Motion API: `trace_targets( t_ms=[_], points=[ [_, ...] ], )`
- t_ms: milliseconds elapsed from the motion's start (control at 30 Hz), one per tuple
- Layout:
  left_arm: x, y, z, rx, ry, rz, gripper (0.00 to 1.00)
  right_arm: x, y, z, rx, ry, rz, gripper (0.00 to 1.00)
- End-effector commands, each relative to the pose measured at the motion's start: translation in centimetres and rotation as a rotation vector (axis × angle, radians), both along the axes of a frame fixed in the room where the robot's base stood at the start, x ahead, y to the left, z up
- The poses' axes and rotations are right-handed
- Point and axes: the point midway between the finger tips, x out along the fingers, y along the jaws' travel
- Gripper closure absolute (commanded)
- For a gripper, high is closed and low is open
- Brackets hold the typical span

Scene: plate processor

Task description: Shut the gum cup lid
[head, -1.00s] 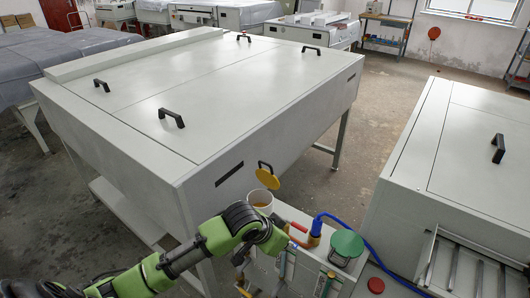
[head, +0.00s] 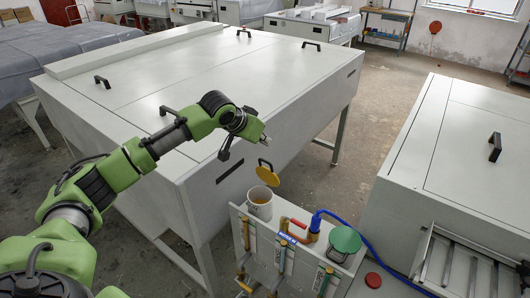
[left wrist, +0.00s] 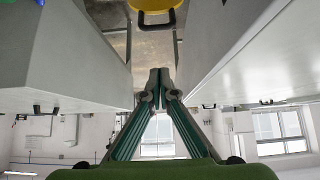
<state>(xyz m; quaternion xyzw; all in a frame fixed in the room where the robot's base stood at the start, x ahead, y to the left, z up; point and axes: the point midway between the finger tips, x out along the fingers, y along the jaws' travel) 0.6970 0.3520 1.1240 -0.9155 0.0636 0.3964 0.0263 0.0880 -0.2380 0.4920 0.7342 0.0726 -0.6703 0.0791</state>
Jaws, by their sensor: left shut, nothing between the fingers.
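The gum cup (head: 260,203) is a white cup with amber content, standing at the back left corner of the small station. Its yellow lid (head: 267,176) stands open, tilted up at the cup's far side, with a black handle. The lid also shows at the top of the left wrist view (left wrist: 153,5), upside down, with its handle below it. My left gripper (head: 265,141) is shut and empty, above and beyond the lid, apart from it. Its closed fingers show in the left wrist view (left wrist: 159,75). My right gripper is in neither view.
The large grey processor (head: 250,80) stands behind and left. Another grey machine (head: 460,190) stands right. Floor shows between them.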

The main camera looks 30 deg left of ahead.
Motion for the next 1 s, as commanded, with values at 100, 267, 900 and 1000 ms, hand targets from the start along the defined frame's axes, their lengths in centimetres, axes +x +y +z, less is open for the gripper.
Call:
trace_targets(
  t_ms=[100, 267, 900, 1000],
  points=[
    [1.6, -0.3, -1.4, -0.002, 0.001, 0.001, 1.0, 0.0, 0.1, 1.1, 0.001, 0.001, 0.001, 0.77],
    [3.3, -0.6, -3.3, -0.001, 0.001, 0.0, 1.0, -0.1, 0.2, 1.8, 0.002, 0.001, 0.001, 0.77],
    [0.4, -0.1, -6.1, 0.003, 0.0, -0.002, 1.0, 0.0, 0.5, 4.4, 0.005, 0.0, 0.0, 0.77],
    [0.4, -0.1, -6.1, 0.003, 0.0, -0.002, 1.0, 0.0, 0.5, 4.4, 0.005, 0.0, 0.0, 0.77]
  ],
)
